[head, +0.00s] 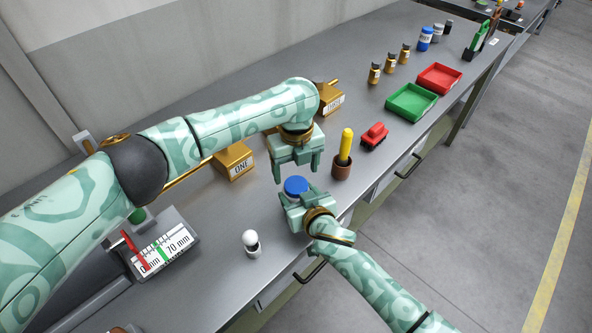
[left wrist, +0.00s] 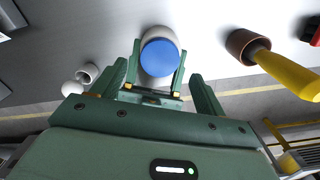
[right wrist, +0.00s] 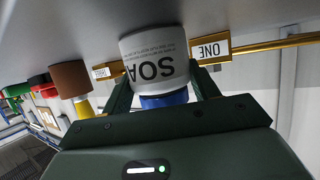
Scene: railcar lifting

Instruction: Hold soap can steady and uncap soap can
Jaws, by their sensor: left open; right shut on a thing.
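The soap can (right wrist: 155,52) is white with large black "SOA" lettering visible and a blue cap (head: 296,186). It is upright near the bench's front edge. My right gripper (head: 304,199) is shut around the can's body from the front, with a finger on each side in the right wrist view. My left gripper (head: 296,176) is open and points down just above and behind the cap. In the left wrist view the blue cap (left wrist: 160,57) lies beyond and between its spread fingers, apart from them. The can's body is mostly hidden in the head view.
On the grey bench (head: 225,215) stand a brown cup with a yellow handle (head: 346,146), a red toy car (head: 375,135), a green tray (head: 411,102) and a red tray (head: 439,78). A white item (head: 251,243), a gauge (head: 165,245) and a box marked ONE (head: 233,163) are at left.

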